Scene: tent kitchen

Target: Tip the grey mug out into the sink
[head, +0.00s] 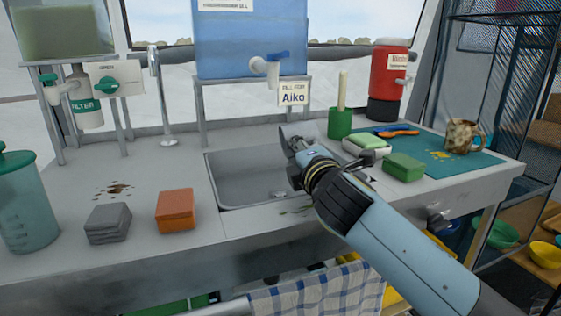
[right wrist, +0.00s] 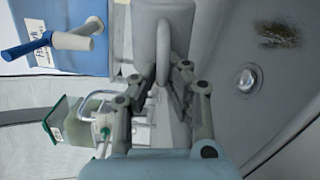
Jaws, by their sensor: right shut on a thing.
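The grey mug (head: 288,138) is in my right gripper (head: 298,160), above the back right part of the sink in the head view. Most of the mug is hidden behind the gripper there. In the right wrist view the mug's grey wall (right wrist: 180,22) and handle are at the top centre, and the fingers (right wrist: 164,82) are shut on the handle. I cannot see into the mug or tell how far it tilts. The grey sink (head: 232,178) is below and left of the gripper; its drain (right wrist: 248,78) and a dark stain (right wrist: 284,35) show in the wrist view. My left gripper is not in view.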

